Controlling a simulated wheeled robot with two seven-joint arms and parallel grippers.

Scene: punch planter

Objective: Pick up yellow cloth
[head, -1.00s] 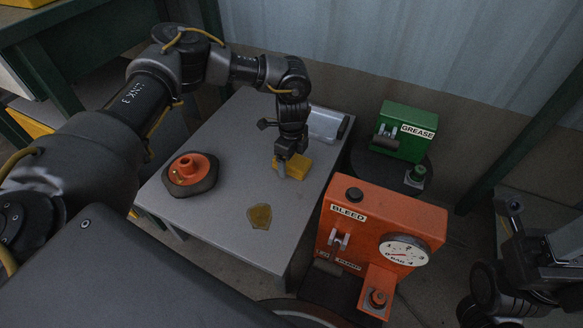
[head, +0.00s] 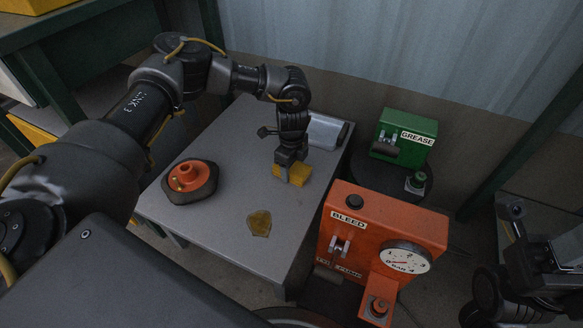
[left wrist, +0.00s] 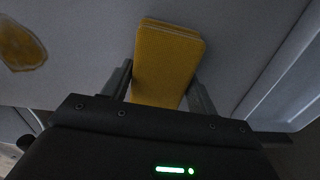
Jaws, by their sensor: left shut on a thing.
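The yellow cloth (head: 298,175) is a folded, block-like pad at the right side of the grey table (head: 232,215). My left gripper (head: 290,174) points down from above and is shut on it. In the left wrist view the cloth (left wrist: 168,62) sits between the two fingers (left wrist: 160,88), reaching out past their tips. I cannot tell whether its underside touches the table. My right arm shows at the right edge of the head view; its fingers cannot be made out.
On the table are an orange flanged part (head: 189,177) on a dark base, a flat yellow-brown patch (head: 259,223) and a pale tray (head: 323,131) at the back. An orange BLEED box (head: 355,232) with a gauge and a green GREASE box (head: 402,137) stand right of it.

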